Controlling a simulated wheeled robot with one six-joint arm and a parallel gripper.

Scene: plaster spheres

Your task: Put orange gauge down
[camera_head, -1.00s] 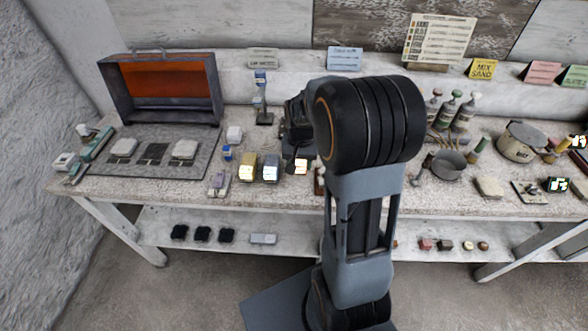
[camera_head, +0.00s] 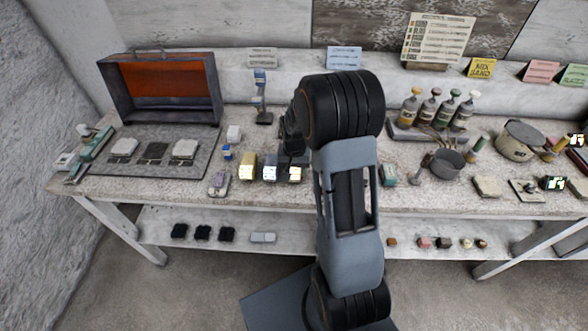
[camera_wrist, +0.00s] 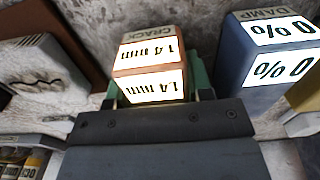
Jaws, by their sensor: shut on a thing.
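The orange gauge (camera_wrist: 149,50) has bright faces reading 1.4 mm and a top marked CRACK. In the wrist view it sits between the green fingers of my gripper (camera_wrist: 153,92), which is shut on it. In the head view the orange gauge (camera_head: 295,174) is at the front of the bench, partly hidden by my arm, just right of the blue gauge (camera_head: 270,168). I cannot tell whether it touches the bench. The blue gauge, marked DAMP 0 %, also stands close by in the wrist view (camera_wrist: 272,58).
A yellow gauge (camera_head: 247,167) stands left of the blue one. A grey mat (camera_head: 203,162) with blocks lies left. Bottles (camera_head: 435,108) and a pot (camera_head: 447,165) are right. The bench (camera_head: 330,200) front edge is close.

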